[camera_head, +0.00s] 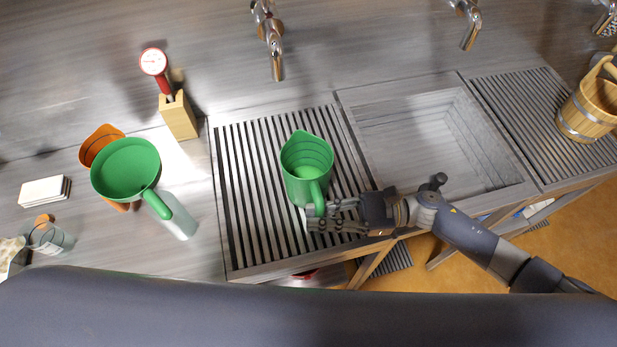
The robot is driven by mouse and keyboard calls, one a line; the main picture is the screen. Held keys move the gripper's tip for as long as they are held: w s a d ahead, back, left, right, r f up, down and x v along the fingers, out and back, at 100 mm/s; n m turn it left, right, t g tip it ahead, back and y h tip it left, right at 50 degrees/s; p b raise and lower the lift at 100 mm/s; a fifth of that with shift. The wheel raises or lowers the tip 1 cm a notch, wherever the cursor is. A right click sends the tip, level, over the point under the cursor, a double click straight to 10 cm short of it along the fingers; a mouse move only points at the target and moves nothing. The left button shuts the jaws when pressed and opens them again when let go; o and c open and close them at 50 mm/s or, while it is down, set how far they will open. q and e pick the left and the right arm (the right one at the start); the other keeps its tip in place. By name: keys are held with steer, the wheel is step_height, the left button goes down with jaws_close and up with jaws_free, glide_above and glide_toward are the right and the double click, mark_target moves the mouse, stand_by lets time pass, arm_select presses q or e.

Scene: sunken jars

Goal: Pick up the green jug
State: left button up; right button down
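The green jug (302,180) stands upright on the slatted drainboard left of the sink, its open mouth facing up and its handle toward the lower right. My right gripper (318,217) comes in from the right, with its fingers at the lower part of the jug's handle. The fingers look spread around the handle, but whether they touch it or are closed on it I cannot tell. My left gripper is not in view.
The empty sink (415,130) lies right of the drainboard (237,200). A green pan-like vessel (125,168), an orange jug (97,141) and a wooden block with a gauge (178,115) stand to the left. A wooden bucket (588,108) stands far right. Taps (275,50) rise behind.

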mark_target(321, 210)
steer(key=shift+r, duration=0.2)
stand_by(0.3)
steer(key=shift+r+b, duration=0.8)
steer(key=shift+r, duration=0.8)
steer(key=s+a+r+b, duration=0.1)
steer(key=s+a+b, duration=0.1)
steer(key=s, duration=1.3)
steer(key=shift+s+r+b, duration=0.25)
steer(key=shift+s+b, duration=0.1)
steer(key=shift+b, duration=0.55)
